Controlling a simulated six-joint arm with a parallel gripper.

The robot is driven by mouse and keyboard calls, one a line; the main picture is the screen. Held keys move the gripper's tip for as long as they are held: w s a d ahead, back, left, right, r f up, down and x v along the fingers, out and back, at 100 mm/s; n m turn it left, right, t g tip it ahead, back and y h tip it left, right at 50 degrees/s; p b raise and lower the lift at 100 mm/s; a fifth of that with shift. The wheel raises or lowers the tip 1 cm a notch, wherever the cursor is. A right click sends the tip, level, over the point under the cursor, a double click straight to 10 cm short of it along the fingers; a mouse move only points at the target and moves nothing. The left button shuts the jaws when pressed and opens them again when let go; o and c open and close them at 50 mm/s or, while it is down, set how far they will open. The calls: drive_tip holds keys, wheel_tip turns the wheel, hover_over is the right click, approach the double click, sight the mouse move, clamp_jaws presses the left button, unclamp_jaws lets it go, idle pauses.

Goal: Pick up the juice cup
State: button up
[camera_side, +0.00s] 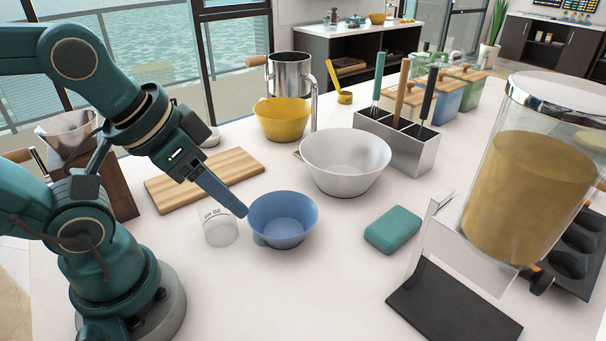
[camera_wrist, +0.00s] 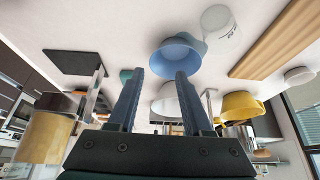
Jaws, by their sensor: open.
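A small clear cup with dark print (camera_side: 221,228), the likely juice cup, stands on the white counter just left of a blue bowl (camera_side: 283,222). In the wrist view the cup (camera_wrist: 219,22) is at the top, beside the blue bowl (camera_wrist: 177,57). My gripper (camera_side: 242,212) reaches down from the upper left, its tips near the bowl's left rim and up and right of the cup. In the wrist view my gripper (camera_wrist: 161,75) has its two fingers apart, with nothing held between them. I cannot tell whether the tips touch the bowl.
A wooden board (camera_side: 205,180) lies behind the cup. A white bowl (camera_side: 345,165), yellow bowl (camera_side: 283,120) and metal utensil holder (camera_side: 400,145) stand farther back. A green sponge (camera_side: 393,230) and a large dispenser (camera_side: 530,190) are to the right. The front counter is clear.

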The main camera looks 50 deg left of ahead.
drive_tip(key=o, duration=0.7)
